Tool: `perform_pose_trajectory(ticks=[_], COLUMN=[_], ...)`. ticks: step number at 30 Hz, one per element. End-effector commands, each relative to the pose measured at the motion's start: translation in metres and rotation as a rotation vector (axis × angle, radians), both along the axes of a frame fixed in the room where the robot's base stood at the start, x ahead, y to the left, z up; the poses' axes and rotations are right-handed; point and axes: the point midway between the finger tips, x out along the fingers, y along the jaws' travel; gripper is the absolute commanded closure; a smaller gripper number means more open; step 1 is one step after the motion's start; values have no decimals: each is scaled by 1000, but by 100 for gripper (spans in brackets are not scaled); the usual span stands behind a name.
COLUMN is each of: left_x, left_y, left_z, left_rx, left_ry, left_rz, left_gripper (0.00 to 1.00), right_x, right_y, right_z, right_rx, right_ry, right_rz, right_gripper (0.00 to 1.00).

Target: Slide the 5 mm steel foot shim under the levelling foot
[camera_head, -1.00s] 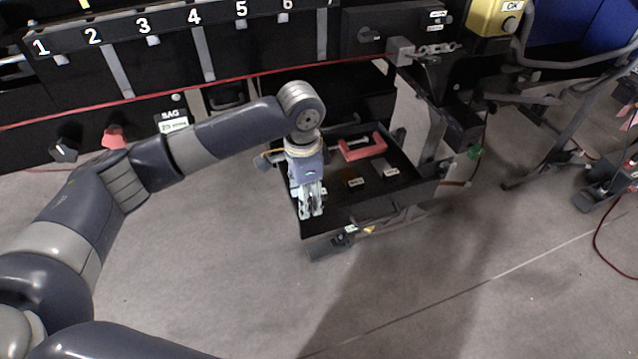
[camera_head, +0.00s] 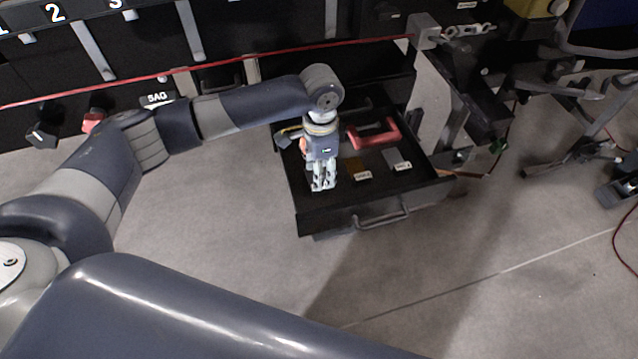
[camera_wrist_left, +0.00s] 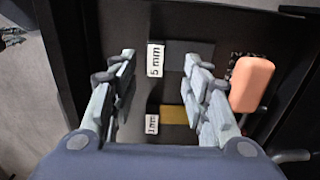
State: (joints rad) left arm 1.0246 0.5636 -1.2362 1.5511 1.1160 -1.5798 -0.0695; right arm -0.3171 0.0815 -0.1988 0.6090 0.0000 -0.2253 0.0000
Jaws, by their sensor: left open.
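The grey 5 mm steel shim (camera_wrist_left: 190,56) lies flat in an open black drawer (camera_head: 322,216), beside its white "5 mm" label (camera_wrist_left: 155,58). I cannot make out the levelling foot. My right gripper is not in view.
The brass shim (camera_wrist_left: 178,115) has a "1 mm" label. The drawer has a front handle (camera_head: 382,216). A red cord (camera_head: 220,64) crosses the black bench. Floor in front is clear.

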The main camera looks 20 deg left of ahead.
Motion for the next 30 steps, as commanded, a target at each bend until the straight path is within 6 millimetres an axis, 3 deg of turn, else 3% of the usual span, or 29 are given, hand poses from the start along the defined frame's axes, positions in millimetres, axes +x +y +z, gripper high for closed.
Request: perform_pose_trajectory(ticks=[9,18,20,24,30], left_x=[-7,-6,-6,-7,-6], left_y=[-3,-3,-3,-3,-3], left_z=[-44,-50,-50,-50,-49], left_rx=[2,1,1,1,1], left_ry=[3,1,1,1,-1], left_rz=[0,-1,-1,-1,-1], left_gripper=[57,57,66,97,100], right_x=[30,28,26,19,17], right_y=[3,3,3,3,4], right_z=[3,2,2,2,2], right_rx=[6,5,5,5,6], right_ry=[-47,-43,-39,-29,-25], right_rz=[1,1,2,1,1], right_gripper=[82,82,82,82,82])
